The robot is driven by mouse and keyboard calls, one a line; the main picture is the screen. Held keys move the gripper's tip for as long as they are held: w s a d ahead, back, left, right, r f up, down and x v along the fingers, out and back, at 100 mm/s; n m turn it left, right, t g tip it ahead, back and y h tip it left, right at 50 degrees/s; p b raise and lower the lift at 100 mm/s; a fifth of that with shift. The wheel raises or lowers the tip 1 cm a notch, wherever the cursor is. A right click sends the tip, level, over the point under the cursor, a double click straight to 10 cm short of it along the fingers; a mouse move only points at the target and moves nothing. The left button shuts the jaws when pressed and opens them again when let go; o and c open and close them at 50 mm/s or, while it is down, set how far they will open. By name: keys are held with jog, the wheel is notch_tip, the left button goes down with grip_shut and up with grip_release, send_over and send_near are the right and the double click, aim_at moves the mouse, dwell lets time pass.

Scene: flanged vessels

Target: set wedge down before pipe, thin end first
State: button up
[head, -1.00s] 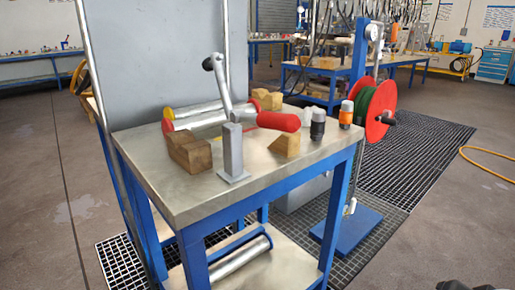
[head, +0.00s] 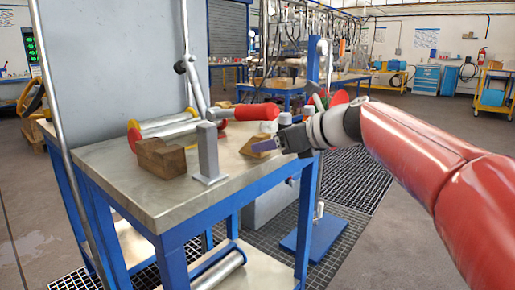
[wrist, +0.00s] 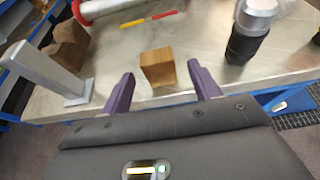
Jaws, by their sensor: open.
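A light wooden wedge (head: 250,142) sits on the metal bench top, near its right end. In the wrist view the wooden wedge (wrist: 158,66) lies between and just beyond the spread purple fingers. My gripper (wrist: 160,82) is open and empty, with no finger visibly touching the wedge. In the head view my gripper (head: 268,147) partly hides the wedge; which end is thin is hard to tell. A silver pipe (head: 168,126) with red and yellow ends lies at the back of the bench; its red end (wrist: 78,12) also shows at the wrist view's top.
A grey upright post on a flat foot (head: 208,155) stands left of the wedge. Darker wooden blocks (head: 162,158) sit further left. A dark cylinder with a silver top (wrist: 247,42) stands right of the wedge. A red and yellow stick (wrist: 150,19) lies behind it.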

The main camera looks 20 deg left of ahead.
jog(key=x, duration=0.5)
jog(key=shift+b, duration=0.3)
jog(key=c, duration=1.1)
jog(key=shift+c, duration=0.2)
jog(key=shift+r, duration=0.2)
